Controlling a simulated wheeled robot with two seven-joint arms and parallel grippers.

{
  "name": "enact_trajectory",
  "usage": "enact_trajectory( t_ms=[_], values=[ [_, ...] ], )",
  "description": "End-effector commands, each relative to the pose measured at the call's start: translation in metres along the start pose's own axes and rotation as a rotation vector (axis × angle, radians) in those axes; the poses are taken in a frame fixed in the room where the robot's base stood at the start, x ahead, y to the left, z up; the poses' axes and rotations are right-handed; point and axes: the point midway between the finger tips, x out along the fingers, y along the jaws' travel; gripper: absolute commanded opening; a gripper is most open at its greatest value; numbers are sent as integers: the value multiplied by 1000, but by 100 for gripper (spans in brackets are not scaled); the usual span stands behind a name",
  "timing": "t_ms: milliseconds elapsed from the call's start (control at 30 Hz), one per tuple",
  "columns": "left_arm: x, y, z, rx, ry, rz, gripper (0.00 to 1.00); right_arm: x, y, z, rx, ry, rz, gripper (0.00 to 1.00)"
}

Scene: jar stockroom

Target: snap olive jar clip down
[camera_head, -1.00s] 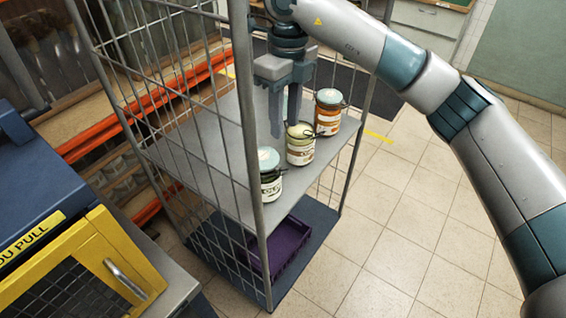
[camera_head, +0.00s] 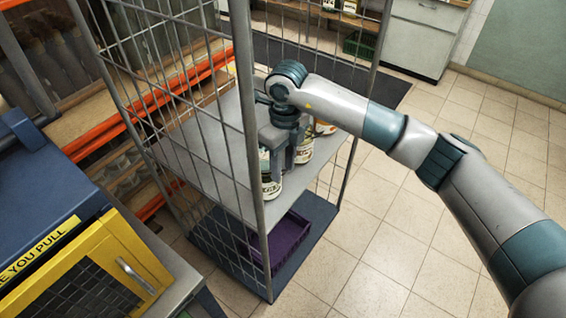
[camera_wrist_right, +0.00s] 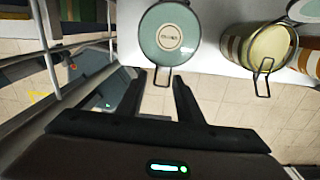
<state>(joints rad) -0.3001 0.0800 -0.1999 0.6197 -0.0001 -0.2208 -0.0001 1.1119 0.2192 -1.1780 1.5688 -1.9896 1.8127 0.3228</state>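My right gripper (camera_head: 281,168) points down over the front jar on the cage's shelf. In the wrist view, my right gripper (camera_wrist_right: 166,78) is open, its two dark fingers apart on either side of a wire clip. That clip hangs from the front edge of a jar with a round mint-green lid (camera_wrist_right: 170,32); the lid is down. In the head view this jar (camera_head: 270,186) has a white label with dark green lettering and is partly hidden by the gripper and a cage post. Whether the fingers touch it is unclear. My left gripper is not in view.
A jar with a pale yellow-green top (camera_wrist_right: 268,46) and its own wire clip stands to the right. An orange-banded jar (camera_head: 322,127) is behind it. A purple crate (camera_head: 286,240) sits below.

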Motion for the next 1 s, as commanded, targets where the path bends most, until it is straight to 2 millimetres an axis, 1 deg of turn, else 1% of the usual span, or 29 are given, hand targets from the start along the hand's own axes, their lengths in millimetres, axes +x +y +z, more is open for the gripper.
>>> enact_trajectory(
  t_ms=[300, 367, 400, 433, 467, 767, 1000],
  values=[
    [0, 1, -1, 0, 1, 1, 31, 2, 0, 0, -1, 0, 0, 33],
    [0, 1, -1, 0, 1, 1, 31, 2, 0, 0, -1, 0, 0, 18],
    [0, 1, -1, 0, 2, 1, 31, 2, 0, 0, -1, 0, 0, 9],
    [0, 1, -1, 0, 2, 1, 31, 2, 0, 0, -1, 0, 0, 2],
    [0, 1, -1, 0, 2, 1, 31, 2, 0, 0, -1, 0, 0, 0],
    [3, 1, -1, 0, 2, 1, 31, 2, 1, 0, -2, -8, 1, 0],
    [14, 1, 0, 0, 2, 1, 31, 5, 1, -2, -6, -46, 2, 0]
  ],
)
